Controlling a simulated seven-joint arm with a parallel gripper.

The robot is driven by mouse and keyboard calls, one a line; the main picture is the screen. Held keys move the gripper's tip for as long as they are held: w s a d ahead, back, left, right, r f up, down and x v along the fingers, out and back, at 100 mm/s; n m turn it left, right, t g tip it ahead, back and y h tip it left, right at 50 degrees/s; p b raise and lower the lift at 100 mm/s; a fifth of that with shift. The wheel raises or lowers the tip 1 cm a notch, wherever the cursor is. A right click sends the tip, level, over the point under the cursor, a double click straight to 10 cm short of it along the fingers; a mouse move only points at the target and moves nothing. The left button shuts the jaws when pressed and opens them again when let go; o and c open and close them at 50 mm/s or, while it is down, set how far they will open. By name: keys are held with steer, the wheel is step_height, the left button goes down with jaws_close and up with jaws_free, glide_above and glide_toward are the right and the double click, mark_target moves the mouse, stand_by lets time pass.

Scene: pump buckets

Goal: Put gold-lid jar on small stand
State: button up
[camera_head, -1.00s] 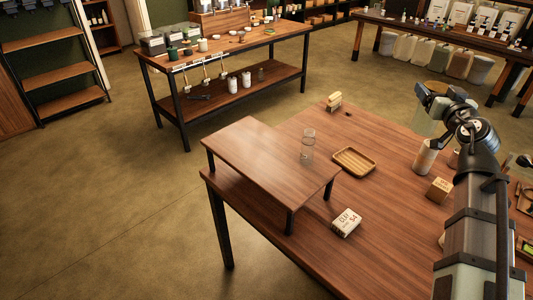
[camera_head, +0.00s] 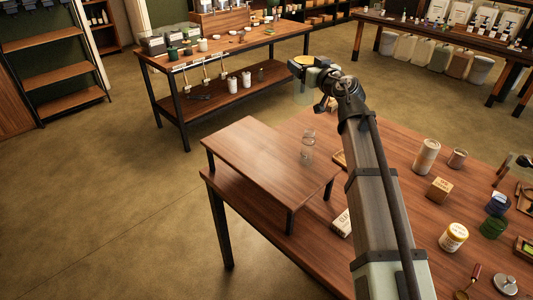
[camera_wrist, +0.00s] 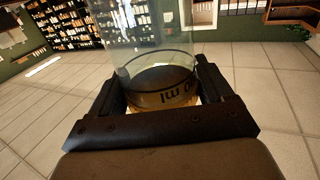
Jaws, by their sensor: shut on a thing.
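My gripper (camera_head: 312,70) is shut on the gold-lid jar (camera_head: 304,90), a clear glass jar whose gold lid shows at the gripper. The arm holds it raised in the air, above and behind the small stand. In the wrist view the clear jar (camera_wrist: 150,50) sits between the dark jaws (camera_wrist: 155,105), with part of a printed marking visible. The small stand (camera_head: 250,155) is a low wooden platform with black legs on the near table. A clear glass vessel (camera_head: 308,148) stands on its right part.
Several jars, cans and boxes stand on the table's right side, among them a tall can (camera_head: 426,157), a small box (camera_head: 439,189) and a gold-topped white jar (camera_head: 453,237). A white box (camera_head: 341,223) lies beside the stand. The stand's left and middle are bare.

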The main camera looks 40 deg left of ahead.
steer(key=s+a+n+g+y, duration=0.1)
steer(key=s+a+n+g, duration=0.25)
steer(key=s+a, duration=1.1)
step_height(320, 180, down, 15)
steer(key=w+a+g, duration=0.1)
steer(key=shift+w+a+m, duration=0.2)
steer(key=shift+a+m, duration=0.15)
steer(key=shift+f, duration=0.25)
steer(key=o, duration=1.5)
steer(key=shift+r, duration=0.15)
steer(key=d, duration=0.4)
steer(key=s+d, duration=0.1)
steer(key=d, duration=0.7)
steer(key=shift+s, duration=0.15)
